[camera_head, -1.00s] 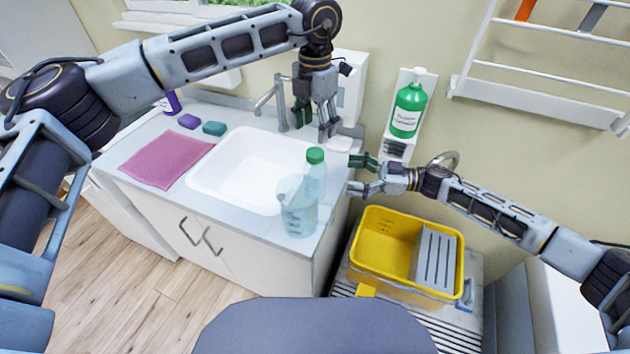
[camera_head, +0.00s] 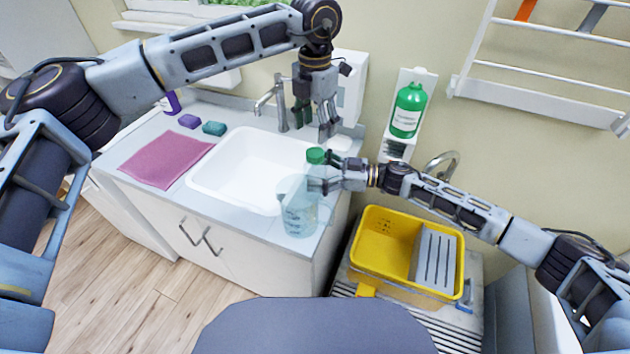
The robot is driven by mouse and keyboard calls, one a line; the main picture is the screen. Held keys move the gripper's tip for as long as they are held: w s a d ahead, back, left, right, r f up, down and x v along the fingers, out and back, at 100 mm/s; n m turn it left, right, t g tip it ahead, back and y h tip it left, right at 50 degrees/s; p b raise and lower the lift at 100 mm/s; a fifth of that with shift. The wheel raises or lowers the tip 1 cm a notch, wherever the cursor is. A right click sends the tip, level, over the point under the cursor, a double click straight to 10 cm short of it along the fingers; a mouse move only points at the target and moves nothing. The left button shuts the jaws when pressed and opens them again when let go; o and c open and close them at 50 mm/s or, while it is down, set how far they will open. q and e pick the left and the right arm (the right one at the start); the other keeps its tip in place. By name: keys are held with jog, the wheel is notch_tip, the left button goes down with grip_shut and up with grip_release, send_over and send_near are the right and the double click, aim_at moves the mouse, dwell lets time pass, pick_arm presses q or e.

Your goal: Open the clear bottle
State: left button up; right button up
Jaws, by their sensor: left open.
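The clear bottle (camera_head: 316,174) with a green cap (camera_head: 315,156) stands upright on the counter at the sink's front right corner, partly behind a clear measuring jug (camera_head: 298,212). My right gripper (camera_head: 323,174) comes from the right and has its fingers at the bottle's upper part, just below the cap. They overlap the bottle in the picture; whether they press on it I cannot tell. My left gripper (camera_head: 315,122) hangs open and empty, pointing down, above and behind the bottle near the tap.
The white sink (camera_head: 240,172) and tap (camera_head: 268,100) lie left of the bottle. A pink cloth (camera_head: 165,160) and two sponges lie further left. A green dispenser bottle (camera_head: 408,112) hangs on the wall. A yellow bucket (camera_head: 385,238) stands below right.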

jog(key=shift+a, duration=0.1)
grip_shut()
dwell(0.7)
pick_arm(q)
jog(key=shift+m, duration=0.3)
